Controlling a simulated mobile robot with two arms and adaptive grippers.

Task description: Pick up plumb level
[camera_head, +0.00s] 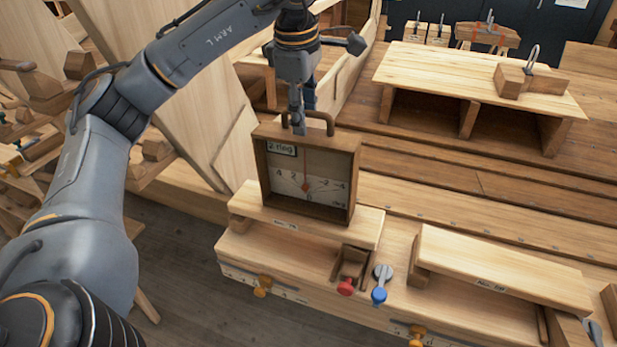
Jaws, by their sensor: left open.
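The plumb level (307,182) is an upright wooden box with a pale scale face, a red pointer near 0 and a "2 ring" label. It stands on a light wooden block (300,219) on the bench. A brown handle (321,118) arches over its top. My left gripper (298,122) points down from above, with its fingers at the left part of the handle. It is open; whether it touches the handle I cannot tell. My right gripper is not in view.
A red knob (346,287) and a blue knob (380,295) sit at the front edge. Another wooden block (500,270) lies to the right. A raised wooden shelf (440,80) stands behind, bearing a block with a metal loop (532,78). Hull planks rise at the left.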

